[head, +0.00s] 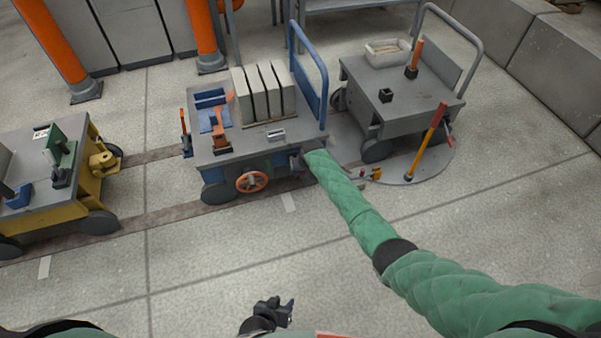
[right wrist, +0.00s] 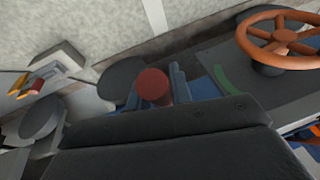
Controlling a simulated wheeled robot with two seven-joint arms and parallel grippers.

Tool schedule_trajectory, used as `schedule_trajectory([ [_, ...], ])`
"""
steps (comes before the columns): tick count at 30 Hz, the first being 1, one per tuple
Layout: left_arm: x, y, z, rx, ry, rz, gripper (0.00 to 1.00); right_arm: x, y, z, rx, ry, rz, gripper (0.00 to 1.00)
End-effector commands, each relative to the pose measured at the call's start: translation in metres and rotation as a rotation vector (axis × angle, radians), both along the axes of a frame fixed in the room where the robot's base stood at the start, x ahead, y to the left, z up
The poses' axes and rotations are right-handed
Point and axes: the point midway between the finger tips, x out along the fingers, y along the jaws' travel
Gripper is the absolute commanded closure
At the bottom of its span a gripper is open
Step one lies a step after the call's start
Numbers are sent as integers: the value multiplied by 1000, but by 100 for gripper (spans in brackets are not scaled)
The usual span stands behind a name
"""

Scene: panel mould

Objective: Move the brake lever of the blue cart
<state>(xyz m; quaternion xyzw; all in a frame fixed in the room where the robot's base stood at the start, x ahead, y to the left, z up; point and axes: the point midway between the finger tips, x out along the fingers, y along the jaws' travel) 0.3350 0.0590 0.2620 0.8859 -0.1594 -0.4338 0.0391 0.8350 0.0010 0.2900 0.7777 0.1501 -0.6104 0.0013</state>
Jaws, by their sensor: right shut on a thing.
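The blue cart (head: 240,150) stands mid-view with a grey deck, blue push handle and orange handwheel (head: 252,181). My right arm's green sleeve reaches to its right front side, where my right gripper (head: 302,160) is small and partly covered. In the right wrist view, the gripper (right wrist: 155,85) has its fingers on both sides of a red round knob, which I take as the brake lever (right wrist: 153,85). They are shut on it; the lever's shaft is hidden. My left gripper (head: 278,312) is low in the head view, away from the cart; its jaw opening is unclear.
Grey slabs (head: 265,93) stand on the deck. A yellow cart (head: 70,185) is at left. A grey cart (head: 400,95) stands at right on a round floor plate, with a red-and-yellow lever (head: 427,140) in front. A green arc (right wrist: 222,79) marks the blue cart's side. Front floor is clear.

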Motion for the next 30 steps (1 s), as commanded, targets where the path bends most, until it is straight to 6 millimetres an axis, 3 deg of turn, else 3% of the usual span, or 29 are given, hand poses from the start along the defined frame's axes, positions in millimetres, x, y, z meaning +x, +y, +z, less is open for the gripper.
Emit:
schedule_trajectory([
  [12,3,-1,21,-2,-3,-1,64,6,1,14,-39,121,-1,100],
  [29,3,0,21,0,1,-2,64,6,2,16,-49,151,0,100],
  [30,3,0,21,0,1,-2,64,6,2,16,-49,151,0,77],
])
